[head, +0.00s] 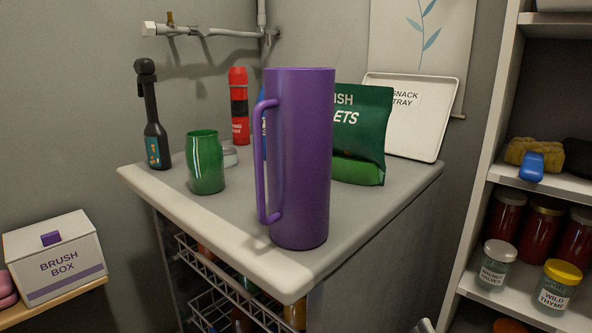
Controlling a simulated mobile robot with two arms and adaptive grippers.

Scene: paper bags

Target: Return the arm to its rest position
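Neither of my grippers shows clearly in the head view. A small grey shape (423,326) pokes up at the bottom edge, right of the middle. It is too cut off to tell whether it is part of my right arm. No gripper touches anything in view.
A tall purple pitcher (301,160) stands at the counter's (370,225) near edge. Behind it are a green cup (206,163), a black bottle (155,135), a red bottle (239,105), a green pouch (362,130) and a leaning white tray (425,120). A shelf (515,285) with jars stands right.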

